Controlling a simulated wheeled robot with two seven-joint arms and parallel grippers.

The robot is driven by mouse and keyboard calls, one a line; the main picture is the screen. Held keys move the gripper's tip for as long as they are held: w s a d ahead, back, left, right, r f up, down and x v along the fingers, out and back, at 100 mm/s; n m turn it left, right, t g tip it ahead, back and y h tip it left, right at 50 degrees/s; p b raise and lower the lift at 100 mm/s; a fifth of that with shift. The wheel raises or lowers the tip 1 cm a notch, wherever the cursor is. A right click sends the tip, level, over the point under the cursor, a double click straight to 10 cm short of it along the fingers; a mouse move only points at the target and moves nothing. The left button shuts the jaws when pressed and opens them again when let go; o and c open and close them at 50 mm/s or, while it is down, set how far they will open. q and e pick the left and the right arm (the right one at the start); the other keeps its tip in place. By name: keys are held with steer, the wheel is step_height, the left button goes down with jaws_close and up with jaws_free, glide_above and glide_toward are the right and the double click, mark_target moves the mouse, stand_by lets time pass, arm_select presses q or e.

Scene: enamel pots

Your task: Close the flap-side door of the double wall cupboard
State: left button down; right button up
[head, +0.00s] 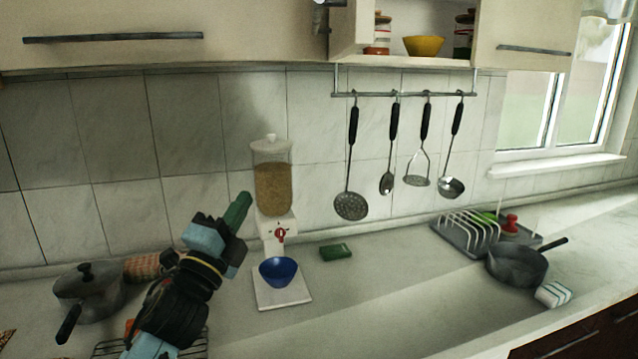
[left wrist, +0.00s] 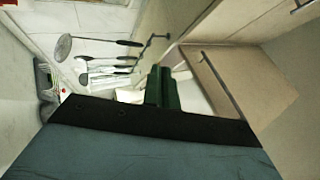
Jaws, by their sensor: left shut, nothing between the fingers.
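The double wall cupboard (head: 352,32) is at the top of the head view, cut off by the frame. Its middle stands uncovered. A beige panel left of the opening appears to be the flap-side door, swung out and seen nearly edge-on, with a grey handle (head: 320,16) at the picture's top. The other door (head: 525,38) covers the right part. My left gripper (head: 238,212) is shut and empty, its green fingers in front of the tiles, below and left of the cupboard. In the left wrist view, the fingers (left wrist: 162,88) point toward beige cupboard panels. My right gripper is not in view.
A flap cupboard (head: 110,60) hangs at upper left. A yellow bowl (head: 424,46) and jars stand inside the opening. Utensils hang from a rail (head: 405,94) below. A dispenser (head: 273,185), blue bowl (head: 280,271), pot (head: 88,292) and pan (head: 515,266) stand on the counter.

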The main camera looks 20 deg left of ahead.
arm_select(q)
steer(key=s+d+r+m+g+h, duration=0.2)
steer(key=s+r+m+g+h, duration=0.15)
steer(key=r+m+h, duration=0.85)
steer(key=s+d+r+m+g+h, duration=0.2)
steer(key=r+m+g+h, duration=0.55)
steer(key=m, duration=0.85)
steer(key=m+g+y, duration=0.5)
steer(key=m+g, duration=0.2)
steer(key=m, duration=1.3)
glide_toward(351, 39)
steer(key=shift+h, duration=0.25)
steer(key=p+x, duration=0.3)
steer(key=x, duration=0.2)
steer(key=shift+d+f, duration=0.1)
steer(key=shift+d, duration=0.1)
steer(key=shift+w+d+f+p, duration=0.1)
steer(key=shift+d+p, duration=0.1)
steer(key=shift+d, duration=0.15)
steer(key=shift+w+d+p, duration=0.15)
steer(key=shift+d+p, duration=0.05)
steer(key=shift+d, duration=0.15)
